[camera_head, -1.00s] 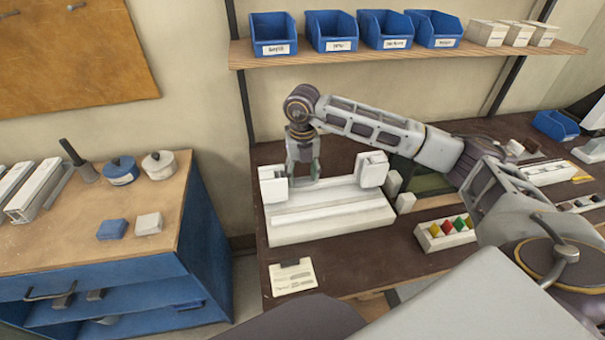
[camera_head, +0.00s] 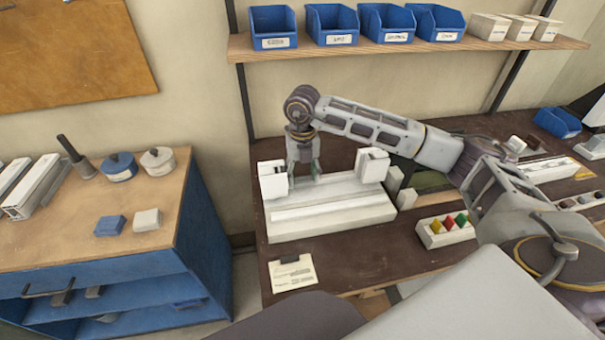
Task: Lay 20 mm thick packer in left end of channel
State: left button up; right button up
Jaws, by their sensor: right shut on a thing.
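The white clamp bed with its long channel (camera_head: 330,208) lies on the dark bench. A white clamp block (camera_head: 272,178) stands at its left end and another (camera_head: 372,165) at its right end. My right gripper (camera_head: 304,178) points down just right of the left block, at the back of the bed. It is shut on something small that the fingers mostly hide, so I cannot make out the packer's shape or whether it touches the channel. My left gripper is out of view.
A white tray with coloured knobs (camera_head: 445,230) and small white blocks (camera_head: 406,198) sit right of the bed. A paper card (camera_head: 293,273) lies in front. Blue bins (camera_head: 330,25) stand on the shelf above. A blue cabinet (camera_head: 100,260) is at left.

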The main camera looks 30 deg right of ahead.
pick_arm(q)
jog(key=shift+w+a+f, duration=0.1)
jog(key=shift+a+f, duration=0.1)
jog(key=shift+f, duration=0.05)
pick_arm(e)
jog(key=shift+f, duration=0.35)
pick_arm(q)
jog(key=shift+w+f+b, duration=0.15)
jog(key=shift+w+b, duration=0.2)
jog(key=shift+b, duration=0.1)
pick_arm(e)
jog(key=shift+f, duration=0.35)
jog(key=o, duration=0.8)
jog(key=shift+d, duration=0.15)
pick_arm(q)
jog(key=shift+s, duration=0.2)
pick_arm(e)
jog(key=shift+o, duration=0.2)
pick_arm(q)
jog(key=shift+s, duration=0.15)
pick_arm(e)
jog(key=shift+r, duration=0.1)
jog(key=shift+a, duration=0.2)
